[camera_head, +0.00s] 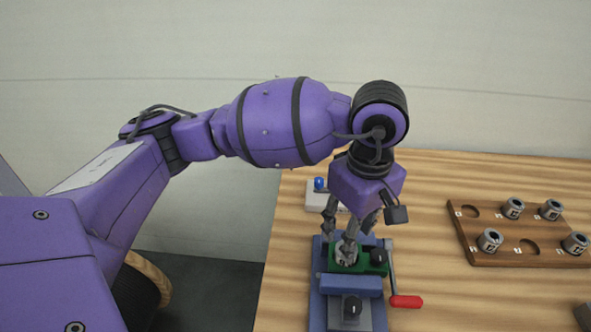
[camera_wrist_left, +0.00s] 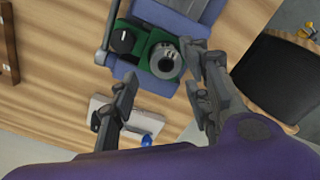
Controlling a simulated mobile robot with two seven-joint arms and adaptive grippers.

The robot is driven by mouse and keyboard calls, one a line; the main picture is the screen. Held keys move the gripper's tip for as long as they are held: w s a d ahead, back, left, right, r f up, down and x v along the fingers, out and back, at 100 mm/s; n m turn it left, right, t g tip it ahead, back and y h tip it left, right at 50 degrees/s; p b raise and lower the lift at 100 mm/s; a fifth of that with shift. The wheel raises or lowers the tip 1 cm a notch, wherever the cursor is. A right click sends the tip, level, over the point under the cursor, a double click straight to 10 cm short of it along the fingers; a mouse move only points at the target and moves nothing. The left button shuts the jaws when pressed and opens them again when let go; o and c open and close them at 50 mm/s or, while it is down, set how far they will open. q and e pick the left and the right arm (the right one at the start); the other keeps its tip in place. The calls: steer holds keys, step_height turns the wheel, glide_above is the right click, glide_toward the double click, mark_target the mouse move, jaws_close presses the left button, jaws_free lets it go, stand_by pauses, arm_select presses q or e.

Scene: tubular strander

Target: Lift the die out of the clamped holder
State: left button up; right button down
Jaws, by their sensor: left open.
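The die (camera_wrist_left: 165,60) is a grey metal ring seated in the green holder (camera_wrist_left: 143,39), which the blue vise (camera_head: 350,286) clamps. In the head view the die (camera_head: 346,256) is partly hidden by my fingers. My left gripper (camera_head: 346,232) points down just above the holder, its fingers spread. In the left wrist view my left gripper (camera_wrist_left: 163,88) is open; the die lies nearer the right-hand fingers, and nothing is held between them. I cannot tell whether a finger touches the die. My right gripper is not in view.
A red-handled lever (camera_head: 406,301) sticks out right of the vise. A black knob (camera_head: 378,256) stands on the holder's right end. A white box with a blue knob (camera_head: 319,184) sits behind. A wooden rack (camera_head: 487,256) with several dies lies right; the table between is clear.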

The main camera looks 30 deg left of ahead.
arm_select(q)
step_height(320, 180, down, 4)
steer(key=shift+f, duration=0.1)
jaws_close()
stand_by(0.4)
